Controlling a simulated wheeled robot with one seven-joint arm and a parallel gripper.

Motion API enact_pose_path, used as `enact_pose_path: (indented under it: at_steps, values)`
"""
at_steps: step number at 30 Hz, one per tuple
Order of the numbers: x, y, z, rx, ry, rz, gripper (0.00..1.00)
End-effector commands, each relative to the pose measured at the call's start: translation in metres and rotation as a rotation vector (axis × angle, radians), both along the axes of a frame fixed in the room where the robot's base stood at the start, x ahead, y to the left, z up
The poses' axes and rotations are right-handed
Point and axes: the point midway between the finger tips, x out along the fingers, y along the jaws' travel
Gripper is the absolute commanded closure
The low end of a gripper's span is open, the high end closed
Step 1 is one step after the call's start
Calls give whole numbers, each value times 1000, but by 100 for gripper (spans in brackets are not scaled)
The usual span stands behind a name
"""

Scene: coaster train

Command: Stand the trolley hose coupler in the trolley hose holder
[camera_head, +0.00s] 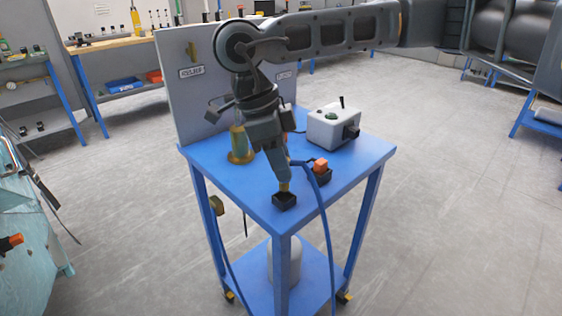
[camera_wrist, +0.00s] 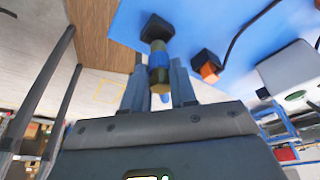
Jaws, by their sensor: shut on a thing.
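My gripper (camera_head: 282,177) points down over the near corner of the blue trolley top. It is shut on the trolley hose coupler, a small brass-yellow and blue piece (camera_wrist: 158,60). The coupler's brass end (camera_head: 284,187) shows just below the fingers in the head view. A small black square holder (camera_head: 284,202), which I take as the trolley hose holder, sits right under that end. It also shows in the wrist view (camera_wrist: 157,25). The coupler's end meets the holder's opening in both views. I cannot tell how deep it sits. The fingers hide part of the coupler.
A second black holder (camera_head: 322,177) with an orange piece (camera_head: 320,165) stands close to the right. A blue hose (camera_head: 318,190) loops over the trolley edge beside my gripper. Behind are a white box (camera_head: 333,128), a brass cylinder (camera_head: 240,146) and an upright grey panel (camera_head: 190,100).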

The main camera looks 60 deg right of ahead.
Motion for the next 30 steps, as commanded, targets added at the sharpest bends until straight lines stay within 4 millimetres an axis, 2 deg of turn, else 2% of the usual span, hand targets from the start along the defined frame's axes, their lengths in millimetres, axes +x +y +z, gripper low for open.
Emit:
enact_pose_path:
  at_steps: [30]
  values:
    - [0,0,-8,-1,0,0,100]
